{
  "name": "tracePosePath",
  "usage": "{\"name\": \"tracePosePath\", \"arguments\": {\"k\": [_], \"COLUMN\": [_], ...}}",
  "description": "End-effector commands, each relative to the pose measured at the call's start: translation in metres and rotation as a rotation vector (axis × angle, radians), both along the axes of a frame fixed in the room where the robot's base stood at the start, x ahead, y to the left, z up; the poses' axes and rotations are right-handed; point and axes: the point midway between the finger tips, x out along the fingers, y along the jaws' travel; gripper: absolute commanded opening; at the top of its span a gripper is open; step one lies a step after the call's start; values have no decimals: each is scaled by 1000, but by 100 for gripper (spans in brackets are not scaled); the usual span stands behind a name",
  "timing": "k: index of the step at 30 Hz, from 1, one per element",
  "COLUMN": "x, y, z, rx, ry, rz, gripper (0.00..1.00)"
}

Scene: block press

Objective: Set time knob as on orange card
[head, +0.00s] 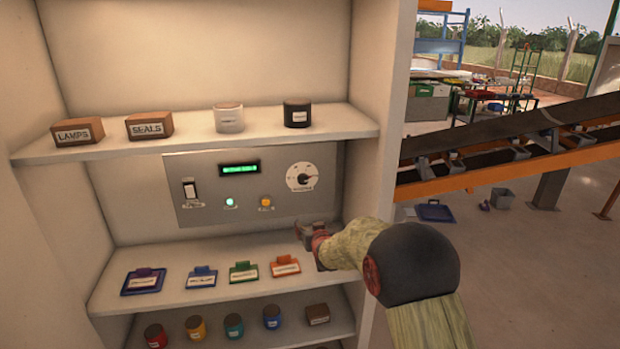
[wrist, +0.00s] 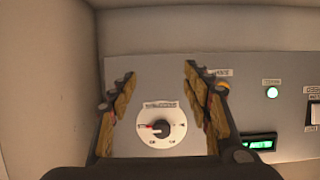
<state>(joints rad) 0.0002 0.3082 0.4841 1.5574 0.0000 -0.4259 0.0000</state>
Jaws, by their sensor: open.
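A round white dial with a dark knob (head: 302,177) is on the right of the grey panel in the head view. In the wrist view the same knob (wrist: 160,129) shows below the space between the fingertips, with a red mark on its left side. The wrist picture looks upside down. My gripper (wrist: 160,78) is open and empty, its fingers spread wide in front of the panel and apart from the knob. The orange card (head: 285,267) lies on the middle shelf; its writing is too small to read. My gripper (head: 308,235) is partly hidden in the head view.
The panel also carries a switch (head: 190,188), a green display (head: 239,169) and two round lights. Green (head: 243,272), blue and purple cards lie left of the orange one. Boxes and jars stand on the upper shelf. A side wall (head: 375,130) stands close right of the dial.

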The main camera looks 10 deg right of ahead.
Motion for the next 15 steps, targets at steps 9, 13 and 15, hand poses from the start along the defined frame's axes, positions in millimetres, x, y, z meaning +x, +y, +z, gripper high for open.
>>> {"name": "tracePosePath", "arguments": {"k": [9,13,15], "x": [30,37,45], "y": [0,0,0], "z": [107,110,110], "rx": [0,0,0], "ry": [-346,-356,-355], "rz": [0,0,0], "gripper": [49,49,49]}}
